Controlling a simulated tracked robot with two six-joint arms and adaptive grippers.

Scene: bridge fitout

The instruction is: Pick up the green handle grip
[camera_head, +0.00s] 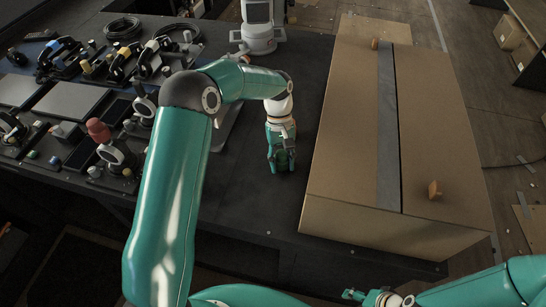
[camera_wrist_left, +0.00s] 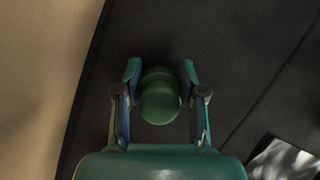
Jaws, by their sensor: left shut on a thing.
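The green handle grip (camera_wrist_left: 160,97) is a rounded dark green piece between the two fingers in the left wrist view. My left gripper (camera_head: 281,160) points down over the dark table, close to the box's left side, and is shut on the grip. In the left wrist view my left gripper (camera_wrist_left: 160,80) has one finger on each side of it. In the head view the fingers largely hide the grip, and I cannot tell whether it touches the table. My right gripper (camera_head: 354,295) is at the bottom edge, in front of the table; its jaw opening is unclear.
A large cardboard box (camera_head: 355,120) with a grey tape strip stands right of my left gripper. Control levers, including a red-knobbed one (camera_head: 98,130), and flat panels (camera_head: 70,100) crowd the table's left side. A white device (camera_head: 258,25) stands at the back. The table front is mostly clear.

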